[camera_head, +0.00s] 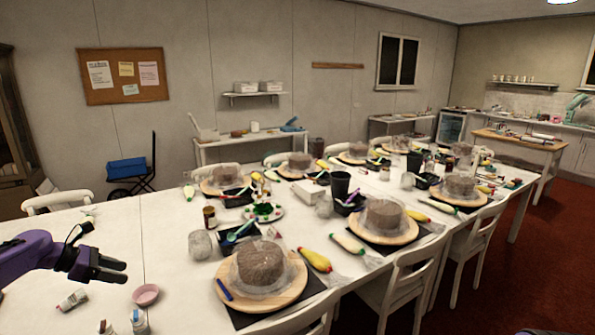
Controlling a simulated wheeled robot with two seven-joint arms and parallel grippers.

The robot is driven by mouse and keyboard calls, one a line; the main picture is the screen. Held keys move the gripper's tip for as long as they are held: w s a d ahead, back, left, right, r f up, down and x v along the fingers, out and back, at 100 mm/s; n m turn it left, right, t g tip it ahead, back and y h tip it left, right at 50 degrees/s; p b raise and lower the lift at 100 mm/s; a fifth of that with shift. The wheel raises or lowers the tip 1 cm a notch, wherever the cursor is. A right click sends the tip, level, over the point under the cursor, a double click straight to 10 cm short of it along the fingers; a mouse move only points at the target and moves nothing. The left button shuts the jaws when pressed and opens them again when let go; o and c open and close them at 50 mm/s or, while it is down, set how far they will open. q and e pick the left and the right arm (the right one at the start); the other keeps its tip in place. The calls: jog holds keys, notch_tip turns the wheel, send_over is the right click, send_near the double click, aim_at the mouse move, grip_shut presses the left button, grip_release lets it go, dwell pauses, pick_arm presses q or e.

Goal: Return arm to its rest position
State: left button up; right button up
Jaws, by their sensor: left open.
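My left gripper (124,271) comes in from the left on its purple arm. It is over the near left part of the long white table (60,230). Its two dark fingers point to the right, apart, with nothing between them. The fingers are clear of the nearest cake turntable (288,293), which stands to their right with a brown cake (260,263) on it. My right gripper does not show; only a small dark purple piece shows at the bottom right edge.
A pink bowl (146,295), a small tube (72,300) and bottles (139,320) lie or stand below my left gripper. A clear jar (200,244) and a dark tray (240,233) stand to its right. White chairs (410,268) line the table. The table's left part is mostly bare.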

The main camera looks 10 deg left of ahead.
pick_arm(q)
jog(key=w+d+f+m+t+y+b, duration=0.1)
jog(key=w+d+f+m+t+y, duration=0.15)
jog(key=w+f+y, duration=0.5)
jog(key=s+d+f+m+g+y+b, duration=0.1)
jog(key=s+d+f+m+b, duration=0.25)
jog(key=d+f, duration=0.55)
jog(key=s+d+f+m+g+y+b, duration=0.1)
jog(key=s+d+f+m+b, duration=0.3)
jog(key=f, duration=0.8)
jog(key=s+d+f+m+g+b, duration=0.1)
jog(key=s+d+f+m+b, duration=0.2)
jog(key=s+f, duration=0.4)
jog(key=s+d+f+m+g+b, duration=0.2)
jog(key=s+d+f+m+b, duration=0.2)
jog(key=s, duration=1.2)
jog(key=s+d+f+m+g+y+b, duration=0.1)
jog(key=s+d+f+m+b, duration=0.2)
jog(key=s+d+f+b, duration=0.3)
jog(key=s+f, duration=0.5)
jog(key=s, duration=0.1)
jog(key=shift+d, duration=0.3)
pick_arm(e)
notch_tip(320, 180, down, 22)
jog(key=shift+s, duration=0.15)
